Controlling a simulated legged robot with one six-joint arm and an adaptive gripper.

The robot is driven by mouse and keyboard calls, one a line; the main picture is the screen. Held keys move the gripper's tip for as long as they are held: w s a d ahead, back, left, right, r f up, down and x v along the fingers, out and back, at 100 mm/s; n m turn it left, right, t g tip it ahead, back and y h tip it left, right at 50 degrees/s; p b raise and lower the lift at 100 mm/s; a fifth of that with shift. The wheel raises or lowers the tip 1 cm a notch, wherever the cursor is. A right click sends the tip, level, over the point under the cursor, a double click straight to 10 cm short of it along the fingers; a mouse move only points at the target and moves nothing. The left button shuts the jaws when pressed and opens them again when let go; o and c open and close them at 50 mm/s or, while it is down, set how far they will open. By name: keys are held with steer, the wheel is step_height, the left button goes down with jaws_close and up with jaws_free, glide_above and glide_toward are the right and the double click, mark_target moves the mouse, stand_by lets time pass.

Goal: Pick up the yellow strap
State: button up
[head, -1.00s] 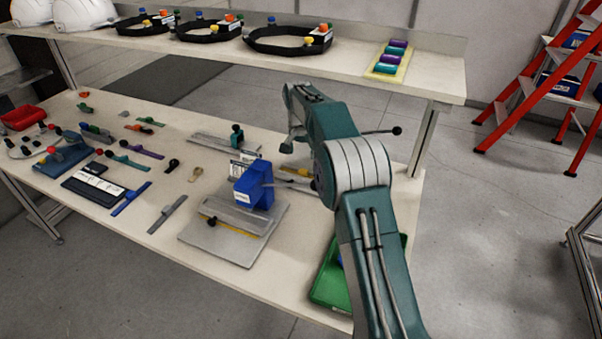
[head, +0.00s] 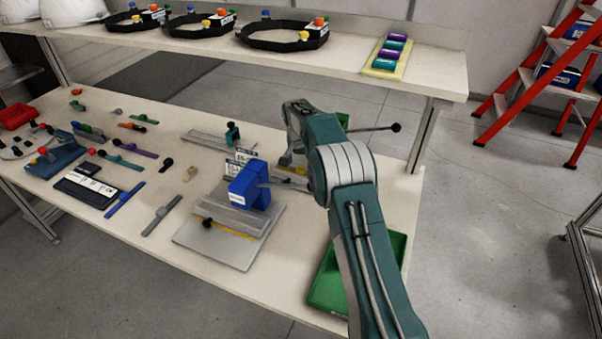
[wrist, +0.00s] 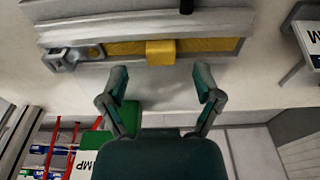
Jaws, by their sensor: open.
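The yellow strap (wrist: 198,46) lies lengthwise along a grey metal rail in the wrist view, with a raised yellow block (wrist: 161,53) at its middle. A grey clip-like end piece sits at its left end. My gripper (wrist: 161,80) is open and empty, its two fingertips apart just below the yellow block in the picture. I cannot tell the height gap. In the head view my gripper (head: 291,160) is over the bench behind the blue block, and mostly covers a small yellow part there.
The blue block (head: 249,186) stands on a grey plate (head: 205,247) close in front of my gripper. A green bin (head: 324,288) is beside my arm. The upper shelf (head: 350,70) holds black headbands above the bench. Several coloured straps lie at left.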

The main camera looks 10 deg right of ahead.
mark_target(300, 169)
steer(key=f, duration=0.3)
steer(key=shift+w+f, duration=0.25)
steer(key=shift+d, duration=0.1)
jaws_close()
steer(key=shift+r, duration=0.1)
